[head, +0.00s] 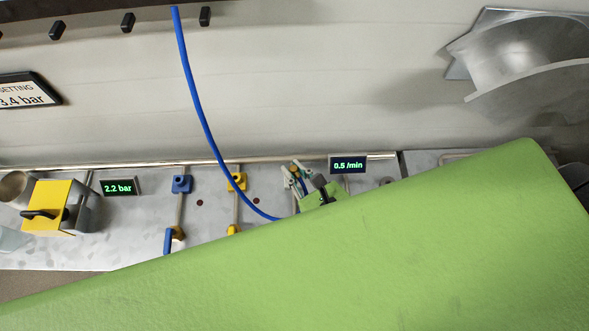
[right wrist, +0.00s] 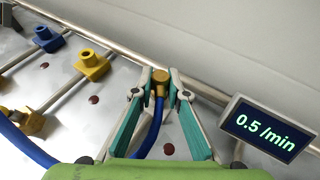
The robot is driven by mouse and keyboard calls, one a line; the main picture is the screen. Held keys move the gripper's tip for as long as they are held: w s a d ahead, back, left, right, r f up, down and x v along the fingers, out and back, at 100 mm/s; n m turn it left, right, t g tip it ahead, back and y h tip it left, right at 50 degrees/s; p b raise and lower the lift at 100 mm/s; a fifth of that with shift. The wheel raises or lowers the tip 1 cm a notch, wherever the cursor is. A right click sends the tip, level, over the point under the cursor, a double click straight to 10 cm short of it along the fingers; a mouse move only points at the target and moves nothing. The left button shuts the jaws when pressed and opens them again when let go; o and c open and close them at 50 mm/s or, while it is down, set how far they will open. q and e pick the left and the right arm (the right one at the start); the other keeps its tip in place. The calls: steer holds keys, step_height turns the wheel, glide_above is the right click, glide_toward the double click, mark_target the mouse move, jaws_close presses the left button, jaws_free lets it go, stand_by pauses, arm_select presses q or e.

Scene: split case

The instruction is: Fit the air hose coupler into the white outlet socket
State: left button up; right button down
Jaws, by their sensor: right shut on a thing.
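My right gripper (head: 297,172) is over the metal bench near the back rail, largely hidden behind my own green arm in the head view. In the right wrist view the gripper (right wrist: 160,78) is shut on the brass coupler (right wrist: 160,84), which sits between its fingertips. The blue air hose (right wrist: 151,133) runs from the coupler back between the fingers. In the head view the hose (head: 198,113) curves down from the top edge to the gripper. I cannot make out the white outlet socket in either view. My left gripper is not in view.
A blue socket (head: 181,184) and a yellow socket (head: 236,181) stand on pipes left of the gripper. A 0.5 /min display (head: 348,165) is close on the right, a 2.2 bar display (head: 118,187) further left. A yellow box (head: 48,196) stands at far left.

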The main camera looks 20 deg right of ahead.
steer(key=c, duration=1.9)
jaws_free()
steer(key=shift+s, duration=0.1)
steer(key=v, duration=1.2)
